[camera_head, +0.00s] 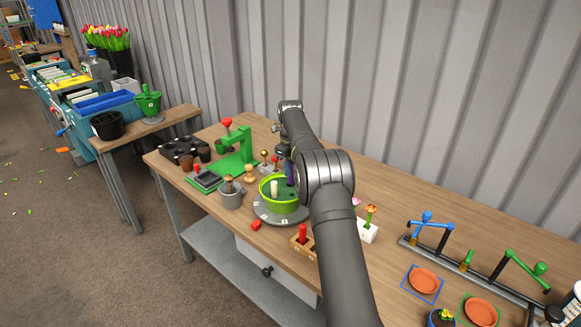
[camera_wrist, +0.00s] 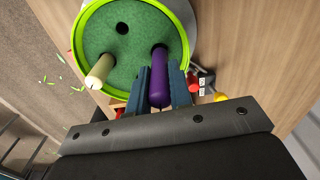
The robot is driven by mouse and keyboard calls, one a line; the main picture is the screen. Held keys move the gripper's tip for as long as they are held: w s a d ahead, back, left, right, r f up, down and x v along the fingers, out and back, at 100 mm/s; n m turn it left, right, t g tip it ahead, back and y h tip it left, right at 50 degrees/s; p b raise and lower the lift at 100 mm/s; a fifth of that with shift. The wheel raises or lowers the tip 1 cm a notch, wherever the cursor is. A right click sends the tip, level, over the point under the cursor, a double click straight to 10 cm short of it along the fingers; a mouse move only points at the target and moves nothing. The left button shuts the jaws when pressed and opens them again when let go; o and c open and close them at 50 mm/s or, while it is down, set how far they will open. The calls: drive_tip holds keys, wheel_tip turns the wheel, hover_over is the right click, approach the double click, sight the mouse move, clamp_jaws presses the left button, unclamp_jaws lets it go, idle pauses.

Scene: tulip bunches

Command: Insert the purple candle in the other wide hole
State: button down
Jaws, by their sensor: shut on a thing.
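The purple candle (camera_wrist: 159,85) is between the two blue fingers of my gripper (camera_wrist: 160,72), which is shut on it. Its far end meets the green foam (camera_wrist: 126,55) at a dark spot; how deep it sits I cannot tell. The foam fills a lime-green bowl (camera_head: 268,202). A cream candle (camera_wrist: 98,72) stands in the foam to the left of the purple one. A dark open hole (camera_wrist: 122,28) shows farther up in the wrist view. In the head view the purple candle (camera_head: 290,179) is over the bowl's right part, partly hidden by my arm.
The bowl stands on a grey round base (camera_head: 268,215). A wooden holder (camera_head: 301,248) with a red candle stands in front of it. A grey pot (camera_head: 230,196) and a green stand (camera_head: 240,160) are to the left. A white flower block (camera_head: 367,231) is right of my arm.

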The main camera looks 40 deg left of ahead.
sight(291, 183)
drive_tip(key=shift+f, duration=2.1)
drive_tip(key=c, duration=1.2)
unclamp_jaws()
drive_tip(key=shift+r, duration=0.15)
wheel_tip(291, 183, up, 12)
drive_tip(key=shift+f, duration=0.1)
wheel_tip(291, 183, down, 11)
drive_tip(key=shift+r, duration=0.1)
